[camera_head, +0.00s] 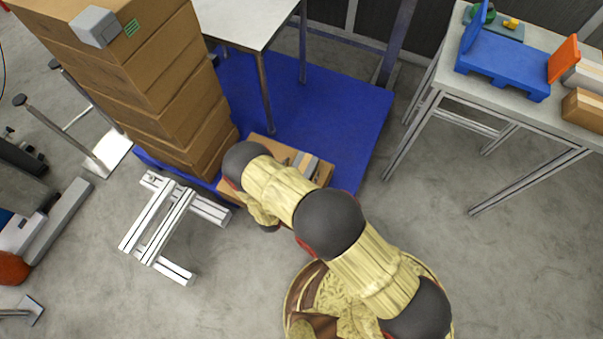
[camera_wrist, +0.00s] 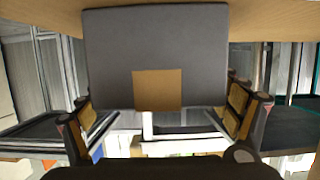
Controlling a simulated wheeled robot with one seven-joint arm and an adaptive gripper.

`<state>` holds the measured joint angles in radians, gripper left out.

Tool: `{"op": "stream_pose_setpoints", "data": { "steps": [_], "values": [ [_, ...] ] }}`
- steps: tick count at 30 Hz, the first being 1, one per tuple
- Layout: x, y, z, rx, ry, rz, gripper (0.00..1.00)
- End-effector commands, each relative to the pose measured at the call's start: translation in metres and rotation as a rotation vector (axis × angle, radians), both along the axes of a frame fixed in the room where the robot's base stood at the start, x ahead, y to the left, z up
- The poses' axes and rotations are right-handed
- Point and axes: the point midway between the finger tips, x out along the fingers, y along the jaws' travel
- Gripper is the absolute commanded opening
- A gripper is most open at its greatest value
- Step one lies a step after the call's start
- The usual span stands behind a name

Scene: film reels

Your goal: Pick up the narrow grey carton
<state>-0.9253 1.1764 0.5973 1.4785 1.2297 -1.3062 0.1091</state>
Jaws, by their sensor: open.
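A grey carton (camera_wrist: 112,60) with a brown square patch fills the upper middle of the wrist view, against a tan surface along the top edge. My gripper (camera_wrist: 165,112) is open, with one finger at each side of this carton. I cannot tell whether the fingers touch it. In the head view my arm hides the gripper. A small grey carton (camera_head: 95,26) sits on top of the tall stack of cardboard boxes. Another grey item (camera_head: 309,164) shows on a low cardboard box beside my arm. I cannot tell for sure which one the wrist view shows.
The stack of brown boxes (camera_head: 185,105) stands at the left on a blue platform (camera_head: 350,110). A white table (camera_head: 245,20) is behind it. An aluminium frame (camera_head: 165,225) lies on the floor. The floor at lower right is clear.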

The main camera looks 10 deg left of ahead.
Motion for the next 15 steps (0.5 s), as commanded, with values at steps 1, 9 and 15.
{"op": "stream_pose_setpoints", "data": {
  "steps": [1, 9, 15],
  "values": [
    [-0.0001, 0.0001, 0.0006, 0.000, 0.000, 0.000, 0.89],
    [-0.0003, 0.0001, 0.0006, 0.000, 0.000, 0.000, 0.78],
    [-0.0004, 0.0000, 0.0005, 0.000, 0.000, 0.000, 0.67]
  ]
}}
